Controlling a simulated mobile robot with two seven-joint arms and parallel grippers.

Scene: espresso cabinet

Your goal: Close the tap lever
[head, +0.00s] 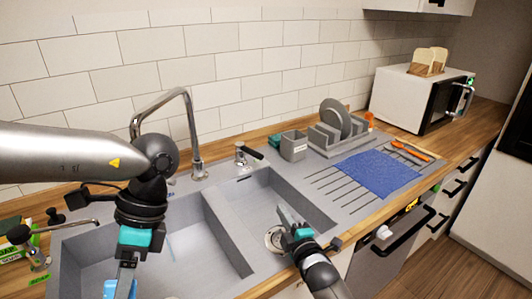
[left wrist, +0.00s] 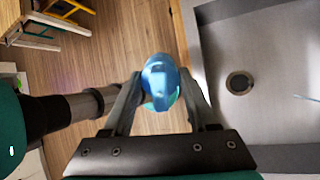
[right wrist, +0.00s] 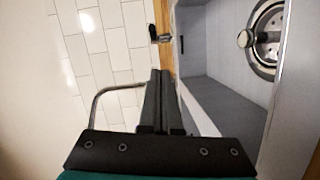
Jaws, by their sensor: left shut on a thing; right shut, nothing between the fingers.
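The tap lever (head: 252,152) is a short black handle on a chrome base, standing on the sink's back ledge right of the tall curved tap (head: 195,130). It also shows small at the top of the right wrist view (right wrist: 160,38), and its handle looks tilted to the right in the head view. My right gripper (head: 284,214) is shut and empty over the right basin, in front of the lever and apart from it. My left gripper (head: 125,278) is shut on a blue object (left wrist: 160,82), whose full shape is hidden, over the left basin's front.
The grey double sink (head: 205,235) has a drain strainer (right wrist: 266,38) in its right basin. A grey cup (head: 294,146) and a dish rack with plates (head: 335,130) stand right of the lever. A blue cloth (head: 380,175) lies on the drainboard. A white microwave (head: 405,98) stands farther right.

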